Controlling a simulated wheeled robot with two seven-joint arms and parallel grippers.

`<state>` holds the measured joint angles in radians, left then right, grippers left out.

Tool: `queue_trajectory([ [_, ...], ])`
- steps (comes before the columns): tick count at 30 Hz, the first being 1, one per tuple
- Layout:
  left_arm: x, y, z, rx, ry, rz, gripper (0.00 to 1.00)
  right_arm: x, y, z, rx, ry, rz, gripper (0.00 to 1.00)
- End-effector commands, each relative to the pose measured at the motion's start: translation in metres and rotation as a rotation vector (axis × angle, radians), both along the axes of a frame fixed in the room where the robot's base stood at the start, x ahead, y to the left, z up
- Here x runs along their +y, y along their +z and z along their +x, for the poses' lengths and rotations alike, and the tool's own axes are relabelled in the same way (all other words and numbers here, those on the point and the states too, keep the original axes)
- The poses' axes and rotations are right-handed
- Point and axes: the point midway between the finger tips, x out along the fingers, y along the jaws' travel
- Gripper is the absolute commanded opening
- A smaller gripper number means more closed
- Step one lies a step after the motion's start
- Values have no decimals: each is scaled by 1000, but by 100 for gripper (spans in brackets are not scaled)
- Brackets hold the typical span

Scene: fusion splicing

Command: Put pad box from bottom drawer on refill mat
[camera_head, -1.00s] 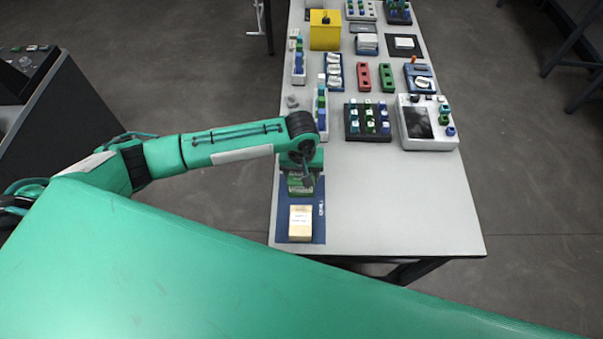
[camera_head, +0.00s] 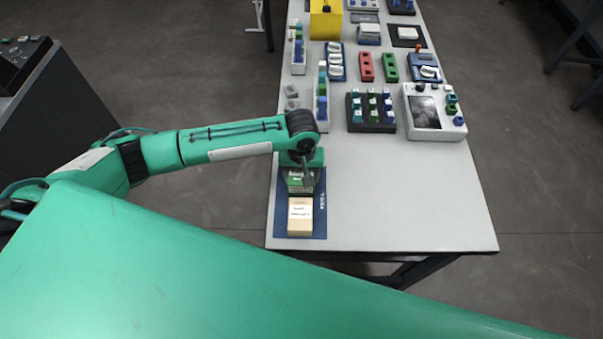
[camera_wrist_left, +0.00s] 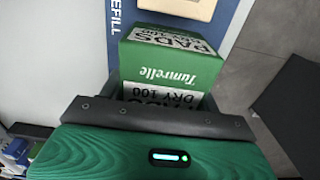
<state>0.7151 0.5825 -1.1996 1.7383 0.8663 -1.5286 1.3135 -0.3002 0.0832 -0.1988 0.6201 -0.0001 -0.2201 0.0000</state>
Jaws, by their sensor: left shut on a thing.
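The pad box is green with a white label reading PADS and DRY 100 in the left wrist view (camera_wrist_left: 172,65). In the head view the pad box (camera_head: 300,184) is partly hidden under my left gripper (camera_head: 303,170). My left gripper is shut on it, and it is at the far part of the blue refill mat (camera_head: 320,222). The mat also shows in the wrist view (camera_wrist_left: 236,20), with REFILL lettering. I cannot tell whether the box's underside touches the mat. My right gripper is not in view.
A tan box (camera_head: 300,217) stands on the near part of the mat, just in front of the pad box. A dark rack of vials (camera_head: 371,113) and a white device with a screen (camera_head: 433,112) stand farther back. The table's near right area is clear.

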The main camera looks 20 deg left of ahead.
Motion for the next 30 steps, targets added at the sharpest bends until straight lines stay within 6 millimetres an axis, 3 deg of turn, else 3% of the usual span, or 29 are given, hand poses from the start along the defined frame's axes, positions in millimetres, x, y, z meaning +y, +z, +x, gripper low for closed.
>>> queue_trajectory([
  [20,0,-12,0,0,1,0,35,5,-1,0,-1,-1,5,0],
  [21,0,-12,0,-1,1,0,71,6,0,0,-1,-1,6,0],
  [24,0,-12,0,-1,1,0,89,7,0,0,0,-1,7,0],
  [30,0,-12,0,0,0,0,89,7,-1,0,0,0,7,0],
])
